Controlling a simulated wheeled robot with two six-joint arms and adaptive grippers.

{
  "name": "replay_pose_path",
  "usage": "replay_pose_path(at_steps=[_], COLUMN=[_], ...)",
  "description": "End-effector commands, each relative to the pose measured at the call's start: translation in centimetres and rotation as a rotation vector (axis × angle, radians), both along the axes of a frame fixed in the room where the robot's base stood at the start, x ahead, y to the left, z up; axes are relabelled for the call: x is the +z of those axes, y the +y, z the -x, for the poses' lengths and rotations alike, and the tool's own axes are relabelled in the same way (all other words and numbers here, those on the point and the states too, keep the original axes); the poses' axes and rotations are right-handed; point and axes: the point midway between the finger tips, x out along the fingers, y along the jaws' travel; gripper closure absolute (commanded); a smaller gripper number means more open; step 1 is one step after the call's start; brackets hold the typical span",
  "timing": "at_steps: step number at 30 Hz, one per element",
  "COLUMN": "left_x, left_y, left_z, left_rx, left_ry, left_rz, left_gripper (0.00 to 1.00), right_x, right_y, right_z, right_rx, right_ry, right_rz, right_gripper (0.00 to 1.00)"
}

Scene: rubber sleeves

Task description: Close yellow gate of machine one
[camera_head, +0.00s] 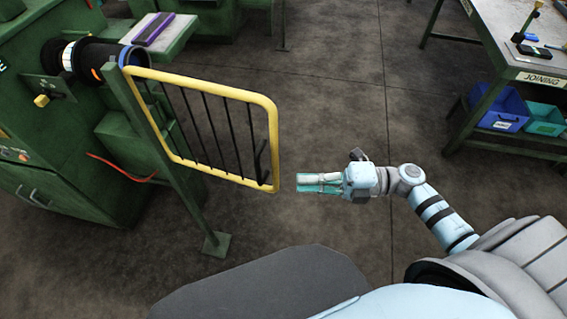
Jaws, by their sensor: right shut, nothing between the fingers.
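The yellow gate (212,91) is a rounded yellow frame with dark vertical bars. It hangs from a green post (150,130) beside the green machine (60,150) at the left. The gate stands swung out from the machine, over open floor. A dark handle (262,163) sits at its free lower right end. My right gripper (299,183) is shut and empty, just right of the gate's free edge, with a small gap in the picture. Its fingers point left toward the gate. My left gripper is not in view.
A work table marked JOINING (538,79) stands at the upper right, with a blue bin (500,108) and a teal bin (545,120) on its lower shelf. A small grey table with a purple object (153,29) is beside the machine. Concrete floor (340,90) is clear between them.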

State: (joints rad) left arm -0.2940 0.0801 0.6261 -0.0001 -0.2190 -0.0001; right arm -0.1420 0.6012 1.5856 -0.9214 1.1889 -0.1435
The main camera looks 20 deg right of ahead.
Motion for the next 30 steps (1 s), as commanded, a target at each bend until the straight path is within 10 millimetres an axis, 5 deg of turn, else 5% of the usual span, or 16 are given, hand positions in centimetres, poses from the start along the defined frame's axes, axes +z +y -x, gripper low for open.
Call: replay_pose_path(at_steps=[9,18,30], left_x=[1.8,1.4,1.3], left_y=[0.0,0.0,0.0], left_z=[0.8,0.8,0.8], left_rx=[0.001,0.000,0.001], left_ry=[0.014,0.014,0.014], left_rz=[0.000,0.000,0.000], left_gripper=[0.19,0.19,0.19], right_x=[0.5,0.0,0.0], right_y=[6.4,3.8,3.5], right_z=[-2.6,-5.4,-5.6], right_rx=[-0.004,-0.004,-0.002], right_ry=[0.001,0.003,0.003], right_rz=[-0.008,-0.003,-0.004], right_gripper=[1.00,1.00,1.00])
